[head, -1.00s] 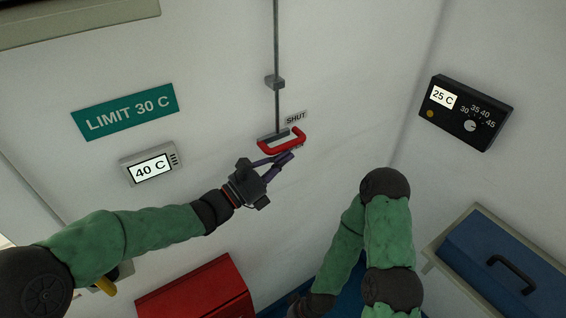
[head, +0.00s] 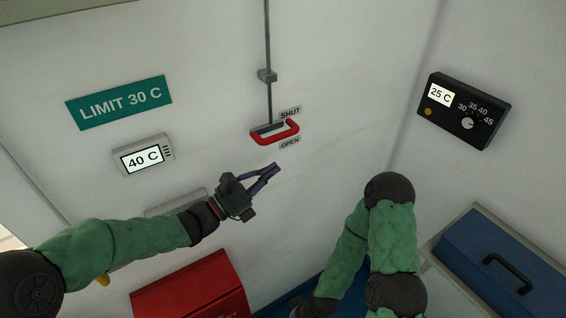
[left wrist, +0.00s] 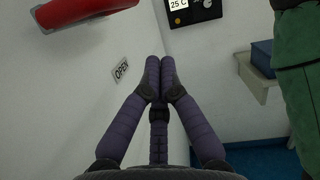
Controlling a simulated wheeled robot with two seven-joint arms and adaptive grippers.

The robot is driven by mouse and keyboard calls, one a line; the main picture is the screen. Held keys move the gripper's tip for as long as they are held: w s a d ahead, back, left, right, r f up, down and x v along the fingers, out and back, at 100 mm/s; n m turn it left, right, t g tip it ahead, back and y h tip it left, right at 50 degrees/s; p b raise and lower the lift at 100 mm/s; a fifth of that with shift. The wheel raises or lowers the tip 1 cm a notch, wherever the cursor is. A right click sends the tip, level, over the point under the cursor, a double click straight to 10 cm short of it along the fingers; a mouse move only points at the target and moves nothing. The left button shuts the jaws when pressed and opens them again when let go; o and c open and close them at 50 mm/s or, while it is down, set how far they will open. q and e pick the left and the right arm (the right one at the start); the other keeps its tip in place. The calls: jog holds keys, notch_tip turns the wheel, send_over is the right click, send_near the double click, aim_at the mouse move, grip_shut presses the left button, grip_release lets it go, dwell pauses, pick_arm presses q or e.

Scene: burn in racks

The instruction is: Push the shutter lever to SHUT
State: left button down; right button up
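The shutter lever is a red handle (head: 275,136) on a grey rod mount on the wall, between the SHUT label (head: 290,113) above and the OPEN label (head: 290,143) below. In the left wrist view the red handle (left wrist: 85,10) is at the upper left, with the OPEN label (left wrist: 121,70) beneath it. My left gripper (head: 275,170) is below the handle and apart from it. Its fingertips meet in the left wrist view (left wrist: 160,75) with nothing between them.
A teal LIMIT 30 C sign (head: 119,102) and a 40 C display (head: 143,157) are left of the lever. A black 25 C dial box (head: 461,111) is on the right wall. A red box (head: 193,288) and a blue case (head: 500,265) stand low. Wall around the lever is clear.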

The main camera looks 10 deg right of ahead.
pick_arm(q)
jog(key=v, duration=0.7)
jog(key=shift+w+a, duration=0.2)
jog(key=shift+w, duration=0.05)
